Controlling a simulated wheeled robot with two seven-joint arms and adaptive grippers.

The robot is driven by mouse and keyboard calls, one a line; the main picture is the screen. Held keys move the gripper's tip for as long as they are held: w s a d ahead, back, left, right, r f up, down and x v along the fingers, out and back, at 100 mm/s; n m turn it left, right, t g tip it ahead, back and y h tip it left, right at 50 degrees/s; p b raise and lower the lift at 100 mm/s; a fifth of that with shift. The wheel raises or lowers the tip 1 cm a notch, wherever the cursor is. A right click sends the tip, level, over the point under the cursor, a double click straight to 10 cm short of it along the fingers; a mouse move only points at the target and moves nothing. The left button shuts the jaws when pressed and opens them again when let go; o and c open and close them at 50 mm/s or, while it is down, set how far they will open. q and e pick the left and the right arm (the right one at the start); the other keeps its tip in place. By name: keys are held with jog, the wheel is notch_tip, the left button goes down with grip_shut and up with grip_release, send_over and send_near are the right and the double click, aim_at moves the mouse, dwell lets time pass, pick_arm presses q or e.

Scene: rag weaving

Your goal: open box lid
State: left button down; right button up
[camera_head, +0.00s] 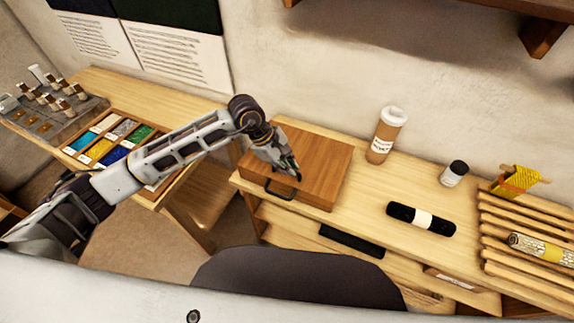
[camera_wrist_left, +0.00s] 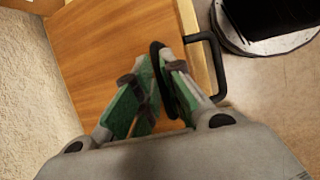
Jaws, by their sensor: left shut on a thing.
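The wooden box (camera_head: 318,160) sits closed on the left end of the light wood bench, its lid flat. A black handle (camera_head: 280,192) sticks out from the front face and also shows in the left wrist view (camera_wrist_left: 217,70). My left gripper (camera_head: 290,168) is over the lid's front edge, just behind the handle. In the left wrist view its green fingers (camera_wrist_left: 155,85) are close together, with a narrow black strip between them by the lid's edge. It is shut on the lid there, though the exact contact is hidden. My right gripper is not in view.
On the bench (camera_head: 365,205) right of the box stand a tan cup with a white lid (camera_head: 386,135) and a small dark-capped jar (camera_head: 454,173). A compartment tray (camera_head: 115,143) is at the left.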

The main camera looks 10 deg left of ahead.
pick_arm(q)
jog(key=shift+w+r, duration=0.1)
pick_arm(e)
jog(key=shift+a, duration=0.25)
